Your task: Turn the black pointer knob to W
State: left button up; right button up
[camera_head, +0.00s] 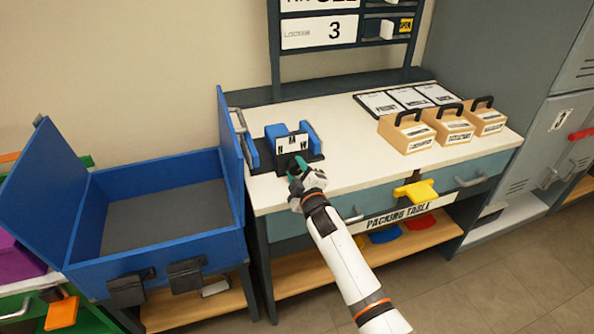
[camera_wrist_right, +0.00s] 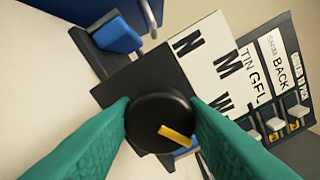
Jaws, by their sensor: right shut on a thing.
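The black pointer knob (camera_wrist_right: 150,112) has a yellow pointer line (camera_wrist_right: 177,133). It sits on a dark panel beside a white plate lettered N, M and W (camera_wrist_right: 222,100). In the wrist view the pointer line aims to the lower right, below the W. My right gripper (camera_head: 295,168) has its two green fingers on either side of the knob, shut on it. In the head view the gripper hides the knob, in front of the saddle fixture with its white letter plate (camera_head: 291,142) and blue blocks. My left gripper is not in view.
The fixture stands at the left end of the white packing table (camera_head: 350,170). Several wooden boxes with black handles (camera_head: 407,133) stand at the right. A blue open bin (camera_head: 150,250) is to the left. A yellow handle (camera_head: 416,192) sticks out at the front edge.

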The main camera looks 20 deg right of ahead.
jog(key=shift+f, duration=0.1)
jog(key=o, duration=0.9)
jog(key=shift+o, duration=0.2)
jog(key=s, duration=1.2)
jog(key=shift+d, duration=0.2)
